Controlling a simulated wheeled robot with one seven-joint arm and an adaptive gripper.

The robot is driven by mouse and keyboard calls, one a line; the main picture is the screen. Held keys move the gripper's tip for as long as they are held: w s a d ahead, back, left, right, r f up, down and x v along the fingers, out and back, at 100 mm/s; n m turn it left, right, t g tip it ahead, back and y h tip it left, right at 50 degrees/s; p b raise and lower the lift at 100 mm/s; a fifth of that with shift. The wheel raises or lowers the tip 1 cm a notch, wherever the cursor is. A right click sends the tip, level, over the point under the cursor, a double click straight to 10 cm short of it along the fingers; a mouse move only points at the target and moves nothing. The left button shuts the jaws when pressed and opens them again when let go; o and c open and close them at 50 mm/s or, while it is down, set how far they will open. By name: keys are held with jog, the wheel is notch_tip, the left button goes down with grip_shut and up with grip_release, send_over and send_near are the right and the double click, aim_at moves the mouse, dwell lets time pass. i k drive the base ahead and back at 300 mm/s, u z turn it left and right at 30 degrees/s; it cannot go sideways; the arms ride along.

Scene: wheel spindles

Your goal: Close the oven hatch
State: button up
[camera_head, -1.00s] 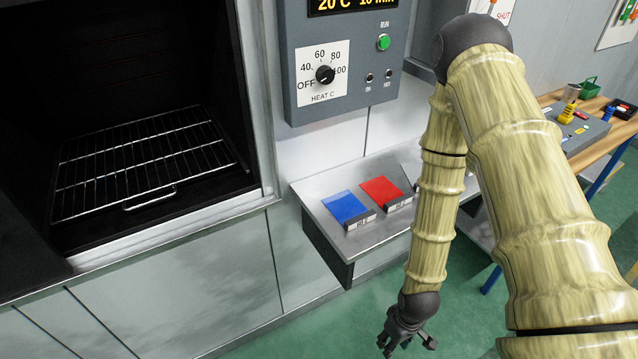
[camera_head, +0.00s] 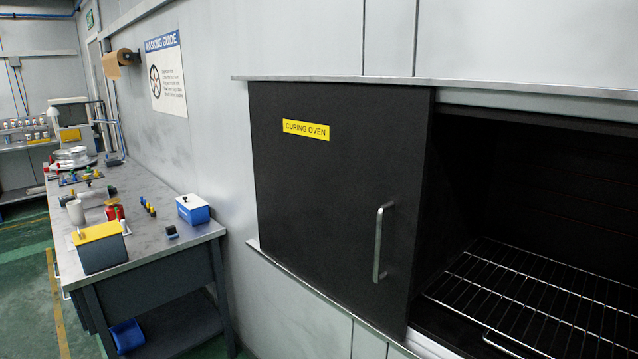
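The oven hatch (camera_head: 320,215) is a black sliding panel with a yellow "CURING OVEN" label and a vertical metal handle (camera_head: 380,242) near its right edge. It stands to the left of the oven opening (camera_head: 540,200), which is open and dark. A wire rack (camera_head: 530,300) lies inside the opening. Metal rails run above and below the hatch. My gripper is not in view now, and no part of my arm shows.
A workbench (camera_head: 170,235) stands along the wall at left, with a yellow-topped box (camera_head: 100,247), a blue-and-white box (camera_head: 193,209) and several small items on it. A blue bin (camera_head: 127,335) sits below. Green floor lies at far left.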

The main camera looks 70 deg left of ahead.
aim_at(340, 169)
jog(key=u, duration=2.95)
jog(key=k, duration=0.65)
jog(key=u, duration=1.35)
jog(key=i, duration=1.2)
jog(key=u, duration=0.4)
jog(key=i, duration=1.2)
jog(key=z, duration=1.45)
jog(key=i, duration=0.65)
jog(key=z, duration=0.7)
